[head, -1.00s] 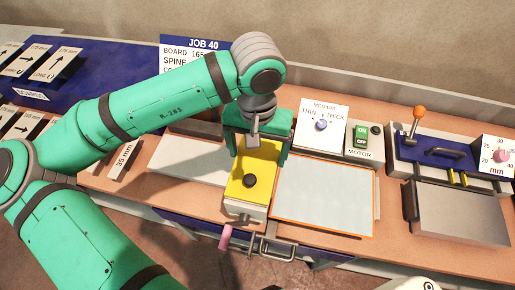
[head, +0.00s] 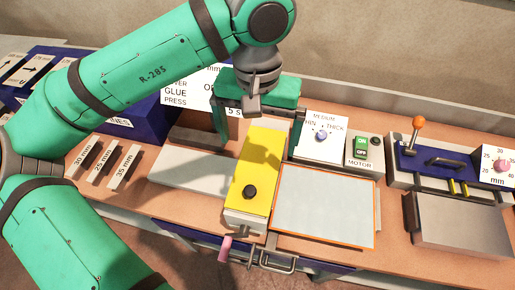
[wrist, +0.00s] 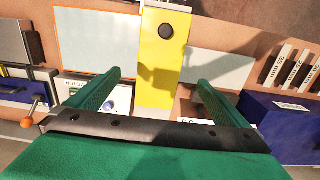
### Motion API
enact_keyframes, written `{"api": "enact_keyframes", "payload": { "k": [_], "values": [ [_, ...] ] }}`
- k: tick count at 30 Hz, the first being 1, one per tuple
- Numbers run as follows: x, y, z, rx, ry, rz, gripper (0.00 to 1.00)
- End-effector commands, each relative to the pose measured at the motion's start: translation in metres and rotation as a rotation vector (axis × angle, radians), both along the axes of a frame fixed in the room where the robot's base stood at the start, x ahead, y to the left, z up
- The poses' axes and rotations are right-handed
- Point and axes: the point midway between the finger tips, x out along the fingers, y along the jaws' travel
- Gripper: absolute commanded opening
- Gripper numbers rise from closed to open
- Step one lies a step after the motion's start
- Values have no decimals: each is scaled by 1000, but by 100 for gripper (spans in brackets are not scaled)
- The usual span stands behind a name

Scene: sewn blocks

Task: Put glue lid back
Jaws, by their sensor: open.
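The yellow glue lid (head: 262,165) with its black knob lies on top of the pale glue box (head: 243,222), between two light plates. It looks flat on the box, and I cannot see inside the box. My gripper (head: 258,128) is open above the lid's far end, with one green finger to each side. In the wrist view the lid (wrist: 165,65) shows between the spread fingers (wrist: 160,82), with nothing held. Whether the fingers are level with the lid or above it is hard to tell.
An orange-edged plate (head: 325,205) lies right of the box, and a grey plate (head: 200,172) left of it. A pink-handled crank (head: 225,248) is at the front. The thickness dial panel (head: 322,137) and motor switch (head: 361,148) stand close on the right.

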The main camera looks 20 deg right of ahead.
Motion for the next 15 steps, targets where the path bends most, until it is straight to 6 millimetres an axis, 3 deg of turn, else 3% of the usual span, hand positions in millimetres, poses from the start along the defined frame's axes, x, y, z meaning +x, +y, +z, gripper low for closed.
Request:
{"api": "enact_keyframes", "payload": {
  "k": [6, 15],
  "values": [
    [0, 0, 21, 0, -1, 0, 100],
    [0, 0, 24, 0, 0, 0, 100]
  ]
}}
